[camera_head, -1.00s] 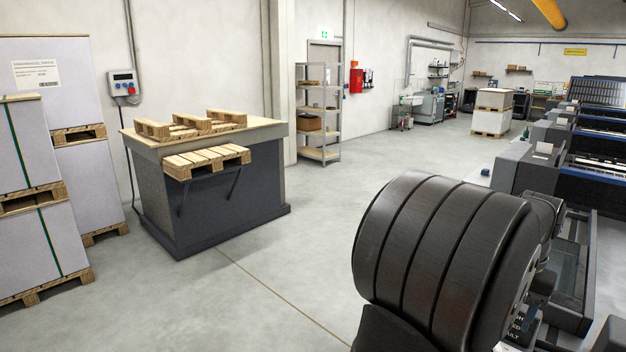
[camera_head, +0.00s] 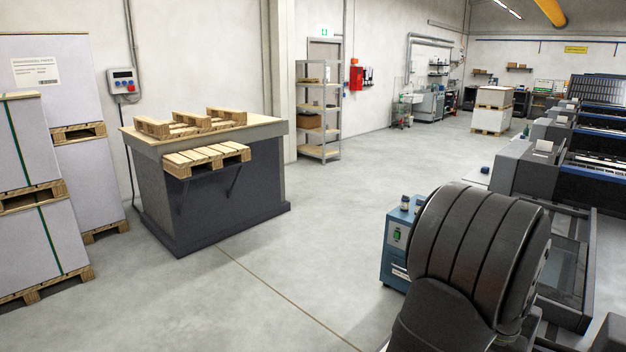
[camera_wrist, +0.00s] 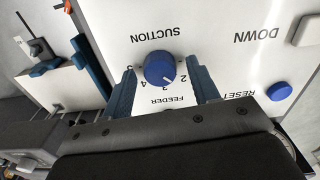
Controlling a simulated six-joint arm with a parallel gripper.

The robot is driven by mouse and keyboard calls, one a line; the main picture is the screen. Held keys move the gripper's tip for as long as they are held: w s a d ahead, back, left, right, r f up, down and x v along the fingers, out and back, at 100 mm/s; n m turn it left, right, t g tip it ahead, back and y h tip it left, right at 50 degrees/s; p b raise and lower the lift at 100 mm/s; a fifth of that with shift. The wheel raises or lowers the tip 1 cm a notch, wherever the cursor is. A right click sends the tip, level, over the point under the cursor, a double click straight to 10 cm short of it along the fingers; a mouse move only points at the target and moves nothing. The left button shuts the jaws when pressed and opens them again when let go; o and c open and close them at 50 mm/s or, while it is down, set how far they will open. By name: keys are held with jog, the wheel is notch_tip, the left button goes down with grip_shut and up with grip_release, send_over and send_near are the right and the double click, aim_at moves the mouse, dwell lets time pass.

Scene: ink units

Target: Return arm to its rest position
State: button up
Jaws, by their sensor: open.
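In the wrist view my gripper (camera_wrist: 161,85) is open, with one blue-grey finger on each side of a blue knob (camera_wrist: 160,68). The knob sits on a white panel (camera_wrist: 235,70) under the word SUCTION and by small numbers, seen upside down. Clear space shows between each finger and the knob. I cannot tell how far the fingertips are from the panel. In the head view my dark ribbed arm fills the lower right, and the gripper itself is hidden behind it.
The panel also carries a blue RESET button (camera_wrist: 279,91) and a pale button (camera_wrist: 307,30) by DOWN. In the head view a blue cabinet (camera_head: 397,262) stands just left of my arm. A pallet-topped grey block (camera_head: 212,200) is further left, with open floor between.

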jog(key=n, duration=0.8)
notch_tip(320, 180, up, 9)
dwell(0.4)
jog(key=shift+o, duration=0.3)
jog(key=o, duration=0.9)
jog(key=shift+o, duration=0.2)
jog(key=w+a+r+n, duration=0.2)
jog(key=a+r+n, duration=0.2)
jog(key=a, duration=0.6)
jog(key=w+a+r+n, duration=0.2)
jog(key=a+r+n, duration=0.3)
jog(key=a, duration=0.5)
notch_tip(320, 180, down, 10)
jog(key=shift+w+f, duration=0.15)
jog(key=shift+f, duration=0.05)
